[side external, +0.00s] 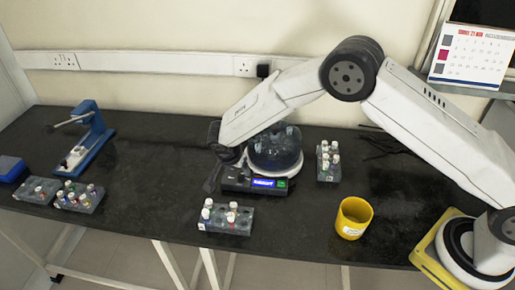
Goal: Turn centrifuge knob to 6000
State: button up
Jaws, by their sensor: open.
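The centrifuge (275,150) stands at the middle of the dark bench, with a dark round rotor bowl on a white body. Its front panel (240,186) has a lit blue display (265,183) and a green button or light. The display's text is too small to read. My gripper (212,182) hangs at the left end of the panel, pointing down. It is open. The knob cannot be made out; the gripper and panel shadow may cover it. Whether the fingers touch the panel cannot be told.
A rack of vials (226,218) sits in front of the centrifuge, another (328,165) to its right. A yellow cup (353,218) stands at front right. At left are a blue press-like device (88,140), more vial racks (78,196) and a blue box (10,168). Dark cables (385,145) lie behind.

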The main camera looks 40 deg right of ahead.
jog(key=shift+v, duration=1.8)
jog(key=s+d+r+n+y, duration=0.1)
jog(key=s+d+r+n, duration=0.2)
jog(key=s, duration=0.5)
jog(key=s+d+r+n+y, duration=0.1)
jog(key=s+d+r+n, duration=0.3)
jog(key=s+d, duration=0.3)
jog(key=s+d+r+n+y, duration=0.1)
jog(key=s+d+r+n, duration=0.2)
jog(key=s, duration=0.7)
jog(key=d+n, duration=0.2)
jog(key=d, duration=0.1)
jog(key=shift+r+y, duration=0.2)
jog(key=shift+y, duration=0.2)
